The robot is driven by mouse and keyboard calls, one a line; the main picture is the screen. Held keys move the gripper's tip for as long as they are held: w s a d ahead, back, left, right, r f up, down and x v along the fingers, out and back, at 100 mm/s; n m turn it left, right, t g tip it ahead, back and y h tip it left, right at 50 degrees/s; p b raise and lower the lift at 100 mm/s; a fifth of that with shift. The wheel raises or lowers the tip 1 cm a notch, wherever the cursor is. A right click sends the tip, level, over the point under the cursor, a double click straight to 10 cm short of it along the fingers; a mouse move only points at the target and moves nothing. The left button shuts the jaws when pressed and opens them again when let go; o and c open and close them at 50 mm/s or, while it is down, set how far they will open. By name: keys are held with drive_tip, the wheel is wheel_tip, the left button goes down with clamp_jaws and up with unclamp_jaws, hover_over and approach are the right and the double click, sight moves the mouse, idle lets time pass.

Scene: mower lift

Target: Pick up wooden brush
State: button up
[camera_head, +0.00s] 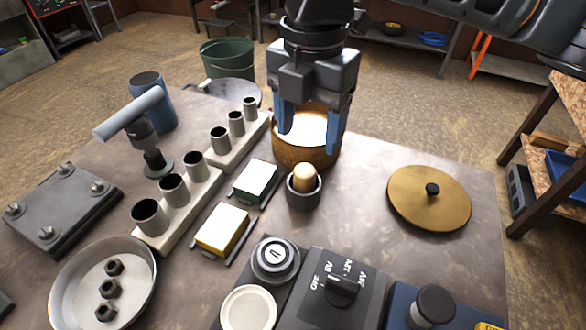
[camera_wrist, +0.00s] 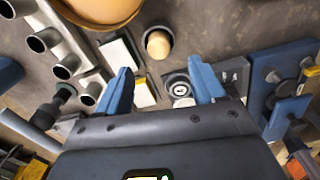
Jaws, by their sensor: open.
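What looks like the wooden brush shows as a rounded, light wooden end (camera_head: 305,176) sticking up from a small dark cup (camera_head: 303,197). The rest of it is hidden in the cup. In the wrist view the wooden end (camera_wrist: 158,43) lies just beyond the fingertips, roughly midway between them. My gripper (camera_head: 309,140) is open and empty, with blue fingers pointing down. In the head view it shows behind the cup, in front of the brass-coloured pot. In the wrist view my gripper (camera_wrist: 160,70) has its fingers well apart, with neither touching the wooden end.
The brass-coloured pot (camera_head: 300,160) stands behind the cup, its lid (camera_head: 429,197) to the right. Metal tubes on pale blocks (camera_head: 190,206), yellow (camera_head: 222,229) and green (camera_head: 255,179) boxes lie left. A dial panel (camera_head: 333,292) is in front.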

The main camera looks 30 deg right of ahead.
sight(304, 170)
wheel_tip(304, 170, down, 7)
drive_tip(key=shift+w+a+f+p, duration=0.1)
drive_tip(key=shift+f+p, duration=0.1)
drive_tip(key=shift+p, duration=0.2)
clamp_jaws()
idle(0.6)
